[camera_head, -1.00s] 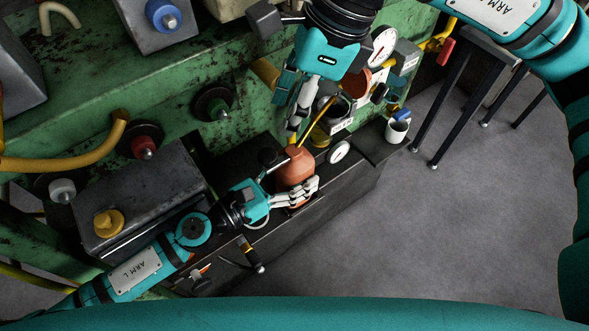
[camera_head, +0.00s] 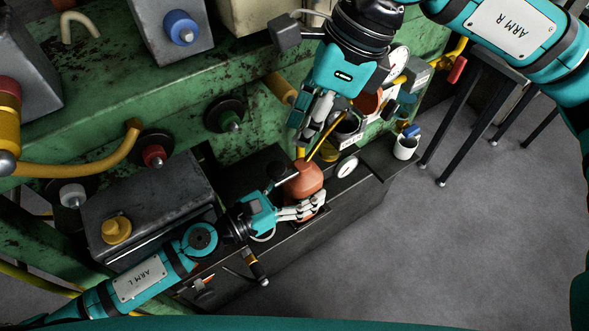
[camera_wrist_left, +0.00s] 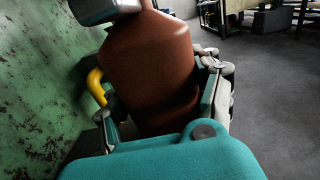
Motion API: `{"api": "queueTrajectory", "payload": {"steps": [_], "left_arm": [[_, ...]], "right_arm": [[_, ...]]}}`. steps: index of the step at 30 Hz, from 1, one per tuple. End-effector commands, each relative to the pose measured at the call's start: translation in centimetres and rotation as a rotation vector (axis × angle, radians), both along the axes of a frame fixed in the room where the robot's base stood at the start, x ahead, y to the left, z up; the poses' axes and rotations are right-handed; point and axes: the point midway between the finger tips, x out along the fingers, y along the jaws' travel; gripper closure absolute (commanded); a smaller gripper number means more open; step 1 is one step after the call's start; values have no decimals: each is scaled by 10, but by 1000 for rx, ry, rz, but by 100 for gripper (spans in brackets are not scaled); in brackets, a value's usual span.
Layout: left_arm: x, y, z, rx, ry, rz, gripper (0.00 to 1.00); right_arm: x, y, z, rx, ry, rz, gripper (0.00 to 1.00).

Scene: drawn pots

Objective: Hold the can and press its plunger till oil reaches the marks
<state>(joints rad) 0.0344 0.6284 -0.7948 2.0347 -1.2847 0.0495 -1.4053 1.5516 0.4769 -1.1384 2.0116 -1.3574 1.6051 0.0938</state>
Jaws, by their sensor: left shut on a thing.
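The terracotta-coloured can (camera_head: 304,181) stands on the dark ledge, and its body fills the middle of the left wrist view (camera_wrist_left: 150,65). My left gripper (camera_head: 302,207) is shut around the can's lower body, with fingers on both sides in the wrist view. My right gripper (camera_head: 306,138) is above the can, fingers pointing down at its top; whether they touch the plunger is hidden. A thin yellow spout (camera_head: 324,136) runs from the can toward the pots (camera_head: 346,128) behind it. Oil level and marks are too small to make out.
The green machine wall rises behind.

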Motion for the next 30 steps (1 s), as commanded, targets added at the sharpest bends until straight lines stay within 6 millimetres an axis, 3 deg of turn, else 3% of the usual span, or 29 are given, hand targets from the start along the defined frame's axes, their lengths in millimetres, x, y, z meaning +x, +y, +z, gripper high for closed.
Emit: {"api": "queueTrajectory", "payload": {"steps": [3, 9, 24, 30], "left_arm": [[0, 0, 0, 0, 0, 1, 90], [0, 0, 0, 0, 0, 1, 90], [0, 0, 0, 0, 0, 0, 90], [0, 0, 0, 0, 0, 0, 90]], "right_arm": [[-5, -15, -5, 1, 192, -175, 100], [-13, -39, 1, -54, 655, -629, 100], [35, -24, 31, -336, 1202, -1702, 100], [48, -18, 38, -424, 1308, -1973, 100]]}}
